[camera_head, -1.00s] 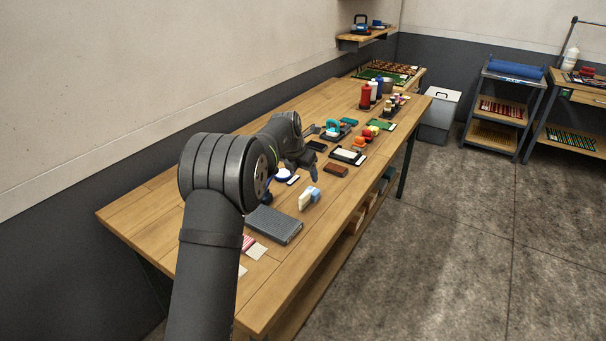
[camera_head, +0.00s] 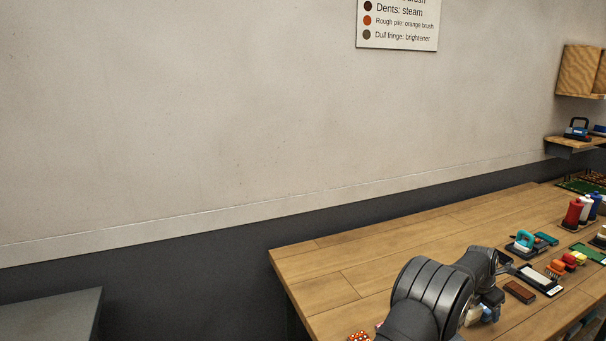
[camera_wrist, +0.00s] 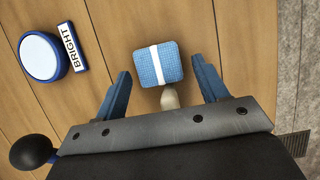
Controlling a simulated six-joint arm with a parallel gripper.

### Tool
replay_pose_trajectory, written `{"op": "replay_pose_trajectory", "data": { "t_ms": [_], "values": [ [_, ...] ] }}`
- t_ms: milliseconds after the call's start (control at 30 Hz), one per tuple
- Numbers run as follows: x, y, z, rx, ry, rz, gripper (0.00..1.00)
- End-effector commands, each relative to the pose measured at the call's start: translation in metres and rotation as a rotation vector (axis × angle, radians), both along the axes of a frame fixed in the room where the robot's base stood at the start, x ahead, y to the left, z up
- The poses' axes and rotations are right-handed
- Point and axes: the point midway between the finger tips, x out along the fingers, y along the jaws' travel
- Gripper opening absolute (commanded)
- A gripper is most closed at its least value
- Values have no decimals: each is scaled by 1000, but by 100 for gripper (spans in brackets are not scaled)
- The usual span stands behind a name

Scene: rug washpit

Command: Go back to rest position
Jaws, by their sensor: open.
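My gripper (camera_wrist: 160,68) is open in the wrist view, with its two blue fingers apart. A light-blue woven block (camera_wrist: 170,66) with a white band lies on the wooden bench just beyond and between the fingertips. A beige knob-like part (camera_wrist: 169,98) shows on its near side. I see no finger touching the block. In the head view my arm hides most of the gripper, low at the right over the bench.
The wooden bench (camera_head: 330,262) holds a round blue-and-white item (camera_wrist: 40,58) by a BRIGHT label (camera_wrist: 71,47), a brown block (camera_head: 519,292), a teal-handled tool (camera_head: 523,240) and bottles (camera_head: 573,213). A wall (camera_head: 200,120) stands behind. The bench's back left is clear.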

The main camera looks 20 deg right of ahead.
Motion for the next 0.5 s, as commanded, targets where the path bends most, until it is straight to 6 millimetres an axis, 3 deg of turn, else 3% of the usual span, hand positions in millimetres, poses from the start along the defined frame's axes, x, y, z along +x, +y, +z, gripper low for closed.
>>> {"op": "replay_pose_trajectory", "data": {
  "t_ms": [33,200,500],
  "values": [
    [1,-1,14,-8,-3,0,66],
    [1,-1,31,-5,-3,1,66],
    [0,0,38,-3,-2,1,66]
  ]
}}
